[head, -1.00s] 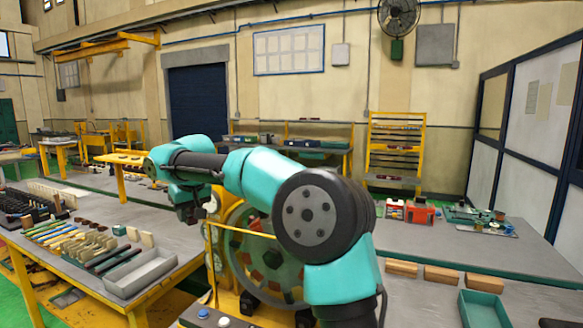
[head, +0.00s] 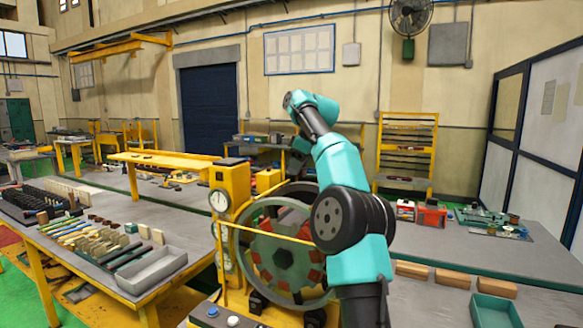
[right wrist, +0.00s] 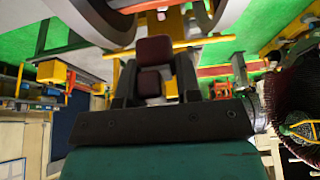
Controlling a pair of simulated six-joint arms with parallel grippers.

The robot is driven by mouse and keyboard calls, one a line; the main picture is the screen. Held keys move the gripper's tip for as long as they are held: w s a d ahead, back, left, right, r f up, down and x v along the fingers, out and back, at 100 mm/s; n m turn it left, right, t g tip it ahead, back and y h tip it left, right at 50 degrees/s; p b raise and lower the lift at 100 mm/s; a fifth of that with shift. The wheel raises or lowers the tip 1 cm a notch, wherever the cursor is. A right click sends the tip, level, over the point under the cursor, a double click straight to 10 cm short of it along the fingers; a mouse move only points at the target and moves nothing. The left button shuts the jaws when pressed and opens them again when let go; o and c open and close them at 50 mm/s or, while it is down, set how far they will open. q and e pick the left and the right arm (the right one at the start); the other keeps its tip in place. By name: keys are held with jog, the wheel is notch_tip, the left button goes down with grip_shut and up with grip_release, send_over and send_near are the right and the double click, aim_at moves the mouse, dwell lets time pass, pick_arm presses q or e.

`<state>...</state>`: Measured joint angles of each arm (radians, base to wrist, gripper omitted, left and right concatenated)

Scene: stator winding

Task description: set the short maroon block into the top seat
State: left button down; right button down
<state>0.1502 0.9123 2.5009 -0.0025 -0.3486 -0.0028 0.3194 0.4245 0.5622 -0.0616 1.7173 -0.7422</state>
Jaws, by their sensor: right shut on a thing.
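The short maroon block (right wrist: 153,50) is held between the two dark fingers of my right gripper (right wrist: 155,72) in the right wrist view. In the head view my right forearm rises and bends over behind the ring; the right gripper is mostly hidden there. The round stator ring (head: 246,236) stands upright in the yellow machine, with several red and dark blocks (head: 313,250) around its inside. A large pale curved rim (right wrist: 215,18) crosses the top of the right wrist view, beyond the block and apart from it. The top seat is not clearly visible. My left gripper is out of view.
A yellow post with gauges (head: 229,195) stands left of the ring, and a thin yellow bar (head: 262,232) crosses in front. The left table carries a grey tray (head: 150,272) and rows of parts. A green tray (head: 495,310) and tan blocks (head: 450,276) lie at right.

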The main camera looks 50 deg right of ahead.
dwell(0.4)
send_over(293, 211)
jog(key=s, duration=0.2)
jog(key=shift+w+d+f, duration=0.1)
jog(key=shift+f, duration=2.05)
jog(key=shift+w+f, duration=0.1)
jog(key=shift+f, duration=2)
jog(key=shift+s+d, duration=0.1)
jog(key=shift+s, duration=0.05)
jog(key=shift+f, duration=0.1)
jog(key=shift+f, duration=1.25)
jog(key=shift+f, duration=0.1)
jog(key=c, duration=0.7)
grip_release()
jog(key=shift+c, duration=0.2)
jog(key=shift+f, duration=0.1)
